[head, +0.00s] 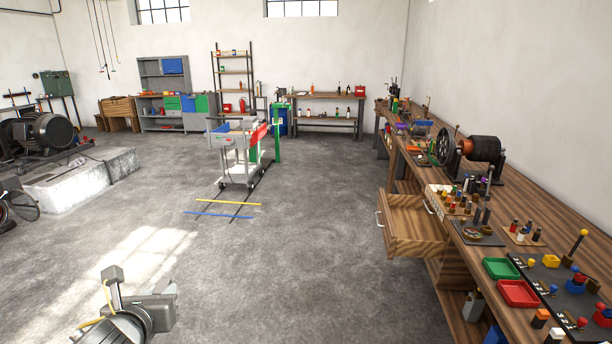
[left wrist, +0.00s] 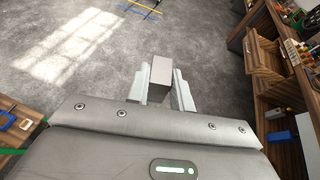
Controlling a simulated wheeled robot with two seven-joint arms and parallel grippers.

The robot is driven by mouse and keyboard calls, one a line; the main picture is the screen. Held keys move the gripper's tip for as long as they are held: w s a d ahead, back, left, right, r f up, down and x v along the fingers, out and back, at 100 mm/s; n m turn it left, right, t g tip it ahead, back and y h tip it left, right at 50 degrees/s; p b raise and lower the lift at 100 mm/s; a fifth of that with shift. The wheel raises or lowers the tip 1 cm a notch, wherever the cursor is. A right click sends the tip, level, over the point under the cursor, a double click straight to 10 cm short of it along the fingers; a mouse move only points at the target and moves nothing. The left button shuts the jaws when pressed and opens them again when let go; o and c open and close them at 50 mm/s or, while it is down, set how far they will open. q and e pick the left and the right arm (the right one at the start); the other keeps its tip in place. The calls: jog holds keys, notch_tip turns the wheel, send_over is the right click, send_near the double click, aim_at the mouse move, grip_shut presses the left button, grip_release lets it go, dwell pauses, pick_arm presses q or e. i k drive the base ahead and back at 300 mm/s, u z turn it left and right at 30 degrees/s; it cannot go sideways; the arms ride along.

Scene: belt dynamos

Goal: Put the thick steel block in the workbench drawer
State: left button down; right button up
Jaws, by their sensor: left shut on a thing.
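The thick steel block (left wrist: 161,72) is a plain grey block between the two fingers of my left gripper (left wrist: 161,90) in the left wrist view. The gripper is shut on it, and the block's end sticks out past the fingertips. In the head view my left gripper (head: 114,290) is at the lower left, over the open floor, well away from the bench. The workbench drawer (head: 418,244) is wooden and pulled open on the left side of the workbench (head: 540,215). Its visible inside looks empty. My right gripper is not in view.
The bench top holds a belt dynamo (head: 480,150), a green tray (head: 500,268), a red tray (head: 518,293) and many small parts. A wheeled cart (head: 238,165) stands mid-floor beyond yellow and blue strips. The floor between my left gripper and the drawer is clear.

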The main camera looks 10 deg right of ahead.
aim_at(416, 230)
jog(key=i, duration=2.9)
jog(key=z, duration=2.95)
